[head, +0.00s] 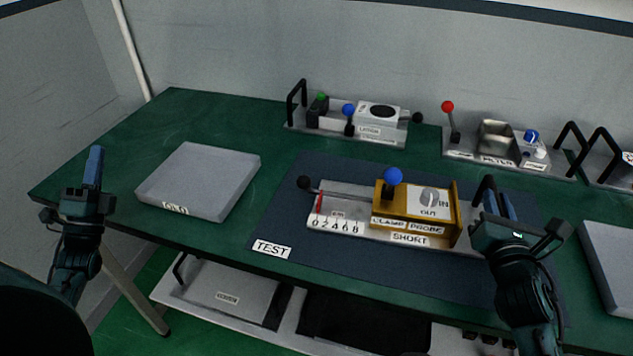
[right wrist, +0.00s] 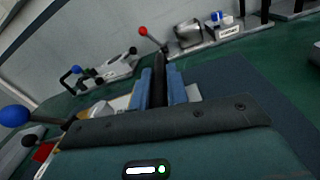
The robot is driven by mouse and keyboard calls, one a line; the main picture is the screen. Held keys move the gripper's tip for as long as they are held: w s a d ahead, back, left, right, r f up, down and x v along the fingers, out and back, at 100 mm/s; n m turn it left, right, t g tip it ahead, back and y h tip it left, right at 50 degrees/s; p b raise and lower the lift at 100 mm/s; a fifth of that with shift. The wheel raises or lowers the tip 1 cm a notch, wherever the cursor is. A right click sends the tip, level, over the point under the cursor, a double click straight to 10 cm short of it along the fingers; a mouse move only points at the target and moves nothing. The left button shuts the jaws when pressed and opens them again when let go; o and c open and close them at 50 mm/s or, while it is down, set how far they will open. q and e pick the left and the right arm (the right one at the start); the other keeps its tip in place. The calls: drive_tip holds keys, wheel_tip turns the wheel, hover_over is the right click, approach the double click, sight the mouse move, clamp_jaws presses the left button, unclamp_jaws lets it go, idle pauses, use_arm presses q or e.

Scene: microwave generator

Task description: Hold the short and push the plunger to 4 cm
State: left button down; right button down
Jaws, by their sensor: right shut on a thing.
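The short (head: 410,239) is a pale base with a yellow block on the TEST mat. A blue clamp knob (head: 393,176) stands on the block. The plunger's black knob (head: 304,183) sticks out at the left end. A red pointer (head: 320,203) stands near the 0 end of the cm scale (head: 337,225). My right gripper (head: 499,204) is at the right end of the short, shut on its black handle, which shows between the blue fingers in the right wrist view (right wrist: 160,84). My left gripper (head: 95,166) is raised left of the table, apart from everything; its finger gap is hidden.
A grey OLD tray (head: 200,178) lies at the left. Another grey tray (head: 612,262) is at the right edge. Green table is bare at the back left.

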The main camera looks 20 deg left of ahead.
use_arm(q)
drive_tip(key=w+d+r+m+g+h, duration=0.3)
drive_tip(key=w+d+m+g+h, duration=0.15)
drive_tip(key=d+m+h, duration=0.5)
drive_tip(key=w+d+r+m+g+h, duration=0.25)
drive_tip(key=d+m+g+h, duration=0.25)
drive_tip(key=d+m+h, duration=0.5)
drive_tip(key=shift+w+d+f+m+g+y, duration=1)
drive_tip(key=shift+d+f+m+g, duration=0.7)
drive_tip(key=shift+d+f, duration=0.5)
drive_tip(key=shift+w+d+f+m+g+y, duration=0.75)
drive_tip(key=shift+w+d+f+m+g, duration=0.6)
drive_tip(key=shift+d+f+m, duration=0.85)
drive_tip(key=shift+w+d+f+m+g+y, duration=0.95)
drive_tip(key=shift+d+f+m+g, duration=0.85)
drive_tip(key=shift+f, duration=0.6)
drive_tip(key=shift+n, duration=0.25)
drive_tip(key=shift+d, duration=0.15)
